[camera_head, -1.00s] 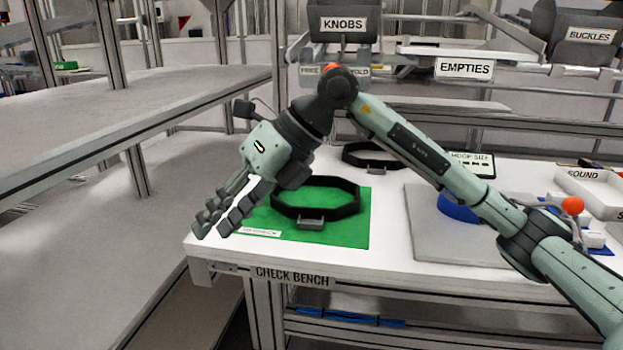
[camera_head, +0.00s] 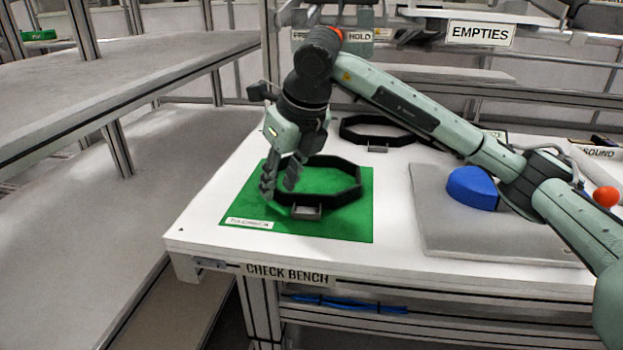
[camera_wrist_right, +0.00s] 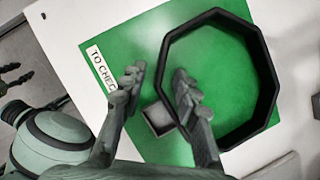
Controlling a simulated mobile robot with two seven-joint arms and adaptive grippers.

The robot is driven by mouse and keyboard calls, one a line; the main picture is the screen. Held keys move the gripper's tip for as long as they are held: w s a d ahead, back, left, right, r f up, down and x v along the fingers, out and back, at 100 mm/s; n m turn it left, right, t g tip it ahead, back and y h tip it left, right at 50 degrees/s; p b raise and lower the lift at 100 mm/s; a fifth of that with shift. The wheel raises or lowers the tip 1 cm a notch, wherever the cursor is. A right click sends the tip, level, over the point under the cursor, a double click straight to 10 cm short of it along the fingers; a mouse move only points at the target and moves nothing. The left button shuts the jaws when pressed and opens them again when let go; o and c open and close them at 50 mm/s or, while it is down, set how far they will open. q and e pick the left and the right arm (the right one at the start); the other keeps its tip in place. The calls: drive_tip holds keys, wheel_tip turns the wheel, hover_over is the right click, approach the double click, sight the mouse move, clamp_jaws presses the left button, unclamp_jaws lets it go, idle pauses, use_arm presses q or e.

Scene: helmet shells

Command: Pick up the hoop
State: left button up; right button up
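A black eight-sided hoop (camera_head: 335,162) with a small grey tab lies on the green mat (camera_head: 345,228). It also shows in the right wrist view (camera_wrist_right: 269,90). A second, similar black hoop (camera_head: 352,135) lies further back, partly behind my right arm. My right gripper (camera_head: 279,186) points down at the left side of the front hoop. In the wrist view its fingers (camera_wrist_right: 157,86) are apart, with the hoop's left rim near the right finger; contact cannot be told. My left gripper (camera_wrist_right: 16,77) appears at the wrist view's left edge, its dark fingers apart, away from the hoop.
The white check bench (camera_head: 205,222) has free room left of the mat. A grey board (camera_head: 450,228) with a blue shell (camera_head: 472,187) stands to the right. A grey shelf unit (camera_head: 180,60) is at the left. My right arm crosses over the bench.

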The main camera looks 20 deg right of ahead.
drive_tip(key=shift+w+f, duration=0.15)
drive_tip(key=shift+f, duration=0.2)
clamp_jaws()
